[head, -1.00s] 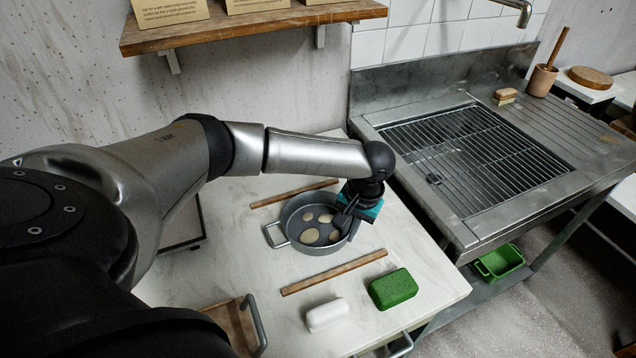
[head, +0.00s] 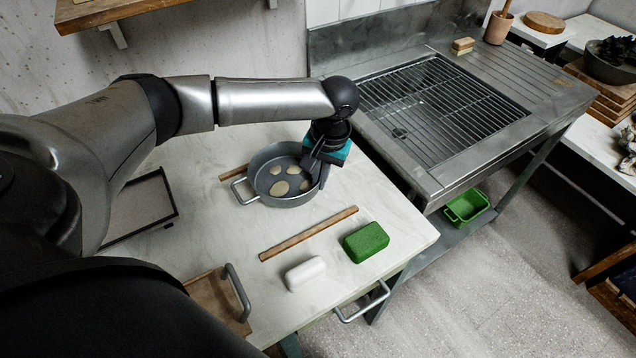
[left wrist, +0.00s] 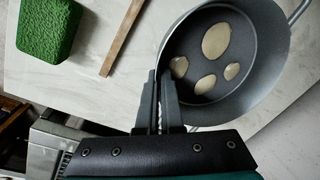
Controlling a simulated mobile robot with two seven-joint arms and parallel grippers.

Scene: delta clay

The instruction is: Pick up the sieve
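The sieve appears as a round grey pan-like vessel (head: 262,160) with a loop handle on its left side and several pale round patches inside. It also fills the upper right of the left wrist view (left wrist: 268,88). My left gripper (head: 316,170) is at its right wall. In the left wrist view, the two fingers (left wrist: 160,102) are close together at the rim and look shut on it. The sieve covers most of the wooden stick behind it and seems slightly above the tabletop. My right gripper is out of view.
A front wooden stick (head: 308,233), green block (head: 366,242) and white bar (head: 305,273) lie on the pale table (head: 395,225). A dark-framed tray (head: 140,208) and a wooden board with handle (head: 215,298) are at left. A steel sink unit (head: 440,180) stands right.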

